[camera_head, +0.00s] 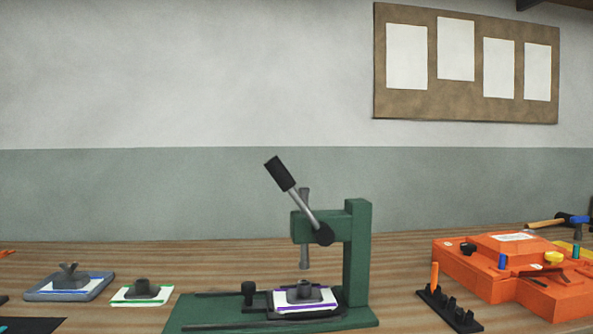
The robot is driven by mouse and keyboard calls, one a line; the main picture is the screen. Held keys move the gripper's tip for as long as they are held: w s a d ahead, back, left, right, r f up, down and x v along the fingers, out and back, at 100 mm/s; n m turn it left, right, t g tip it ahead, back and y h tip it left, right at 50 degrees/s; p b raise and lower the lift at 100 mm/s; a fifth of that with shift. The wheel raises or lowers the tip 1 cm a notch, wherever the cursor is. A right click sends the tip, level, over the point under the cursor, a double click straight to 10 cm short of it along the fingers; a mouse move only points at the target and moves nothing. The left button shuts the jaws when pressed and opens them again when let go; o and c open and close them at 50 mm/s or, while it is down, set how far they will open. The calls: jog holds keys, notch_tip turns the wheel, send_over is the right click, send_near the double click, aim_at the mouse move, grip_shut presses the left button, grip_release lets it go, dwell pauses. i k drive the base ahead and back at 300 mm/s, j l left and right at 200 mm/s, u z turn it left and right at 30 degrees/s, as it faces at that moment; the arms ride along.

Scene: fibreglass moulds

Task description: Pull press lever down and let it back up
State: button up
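A green press (358,255) stands on the wooden bench in the head view. Its lever (293,192), a grey rod with a black grip, is raised and slants up to the left from a dark pivot on the press head. The grey ram (305,257) hangs above a dark fitting (306,290), with a gap between them. The fitting sits on a white, purple-edged card (325,300) on the press base. My gripper is not in view.
A blue-grey plate with a grey fitting (68,277) and a green-edged card with another fitting (142,289) lie left of the press. A black rack (447,308) and orange mould (470,270) stand right. A hammer (557,222) lies behind the mould.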

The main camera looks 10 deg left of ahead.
aim_at(324, 235)
jog(key=i+l+u, duration=0.3)
jog(key=l, duration=1.3)
jog(key=k+l+u, duration=0.1)
jog(key=l+u, duration=0.25)
jog(key=l, duration=1.2)
